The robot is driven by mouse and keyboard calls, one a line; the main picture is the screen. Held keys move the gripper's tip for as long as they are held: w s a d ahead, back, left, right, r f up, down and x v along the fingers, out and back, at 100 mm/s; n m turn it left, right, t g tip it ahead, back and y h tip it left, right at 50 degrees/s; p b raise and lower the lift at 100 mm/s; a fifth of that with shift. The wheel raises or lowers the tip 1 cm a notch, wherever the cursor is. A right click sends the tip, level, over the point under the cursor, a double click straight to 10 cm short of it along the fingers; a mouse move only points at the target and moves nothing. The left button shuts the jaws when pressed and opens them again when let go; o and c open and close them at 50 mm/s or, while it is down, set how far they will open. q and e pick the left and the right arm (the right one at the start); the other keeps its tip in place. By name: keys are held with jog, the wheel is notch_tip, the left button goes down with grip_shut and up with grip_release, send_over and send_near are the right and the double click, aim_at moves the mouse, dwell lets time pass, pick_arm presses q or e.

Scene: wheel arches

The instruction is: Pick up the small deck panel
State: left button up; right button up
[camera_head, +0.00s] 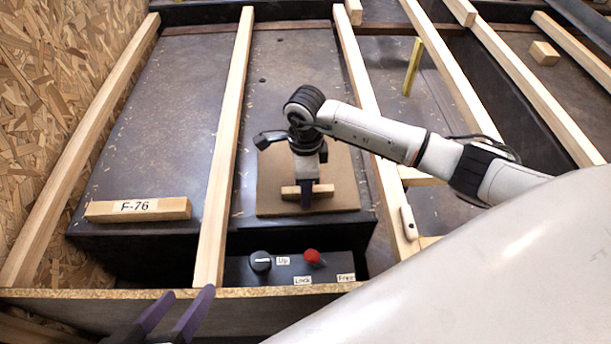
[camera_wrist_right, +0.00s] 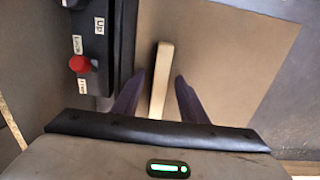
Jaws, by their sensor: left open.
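The small deck panel (camera_head: 340,170) is a flat brown square with a short pale wooden bar (camera_head: 323,191) as its handle. It lies on the dark surface between two long beams. My right gripper (camera_head: 307,204) is over the bar, pointing down. In the right wrist view, its purple fingers (camera_wrist_right: 160,77) are open on either side of the bar (camera_wrist_right: 160,60), with a gap showing on each side. The panel (camera_wrist_right: 225,60) spreads out beneath. My left gripper (camera_head: 188,294) is open and empty at the bottom left, in front of the near board edge.
A wooden block labelled F-76 (camera_head: 138,209) lies left of the panel. A control box with a black knob (camera_head: 260,261) and red button (camera_head: 311,256) sits in front of it. Long beams (camera_head: 232,130) run on both sides. A chipboard wall (camera_head: 60,70) stands left.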

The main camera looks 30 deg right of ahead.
grip_shut()
jog(key=shift+w+r, duration=0.1)
jog(key=shift+r, duration=0.05)
